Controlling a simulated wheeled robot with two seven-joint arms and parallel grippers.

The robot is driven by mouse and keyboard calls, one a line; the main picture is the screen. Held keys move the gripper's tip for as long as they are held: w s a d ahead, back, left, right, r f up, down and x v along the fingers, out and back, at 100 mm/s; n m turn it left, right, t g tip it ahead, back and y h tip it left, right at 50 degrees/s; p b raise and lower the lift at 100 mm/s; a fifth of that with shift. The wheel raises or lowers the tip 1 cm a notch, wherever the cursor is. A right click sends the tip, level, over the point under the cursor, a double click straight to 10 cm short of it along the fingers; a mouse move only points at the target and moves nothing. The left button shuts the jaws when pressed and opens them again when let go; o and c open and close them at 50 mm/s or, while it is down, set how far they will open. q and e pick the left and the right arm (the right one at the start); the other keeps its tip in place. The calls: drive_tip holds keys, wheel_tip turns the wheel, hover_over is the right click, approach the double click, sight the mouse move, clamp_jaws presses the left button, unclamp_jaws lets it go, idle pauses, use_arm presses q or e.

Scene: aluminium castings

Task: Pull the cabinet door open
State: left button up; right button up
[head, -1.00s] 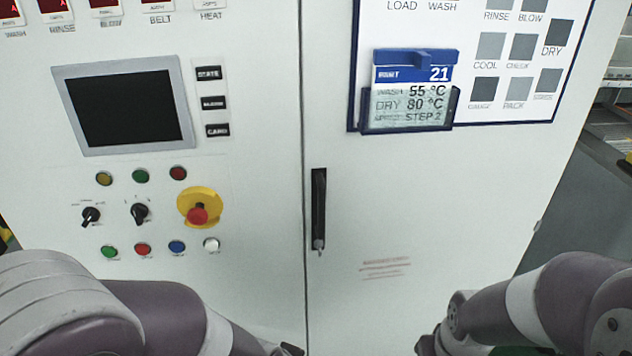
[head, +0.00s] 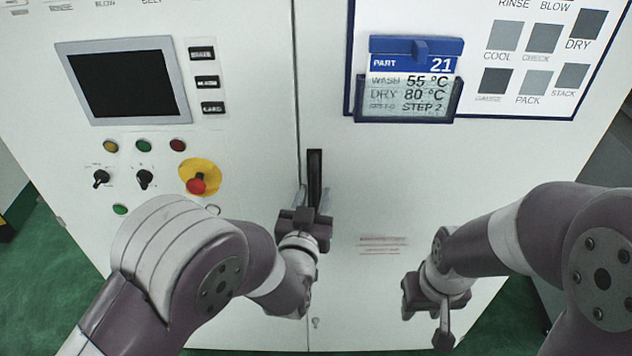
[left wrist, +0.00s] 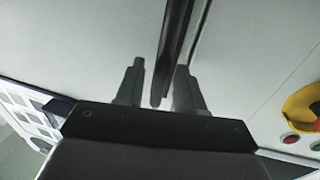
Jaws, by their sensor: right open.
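The white cabinet door (head: 400,175) is on the right of a vertical seam in the head view and looks closed. Its black upright handle (head: 315,168) is close to the seam. My left gripper (head: 312,198) is at the handle's lower part. In the left wrist view, the handle (left wrist: 172,50) runs between the two spread fingers of my left gripper (left wrist: 158,85), with a gap visible on each side. My right gripper (head: 436,318) is open and empty, low in front of the door, apart from it.
Left of the seam is a fixed-looking panel with a dark screen (head: 126,83), knobs, buttons and a red stop button on yellow (head: 198,180). A part card (head: 412,80) sits in a holder on the door. Green floor (head: 40,270) shows at the lower left.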

use_arm(q)
drive_tip(key=shift+w+d+r, duration=0.1)
drive_tip(key=shift+w+d, duration=0.05)
drive_tip(key=shift+w, duration=0.95)
drive_tip(key=shift+w, duration=0.1)
clamp_jaws()
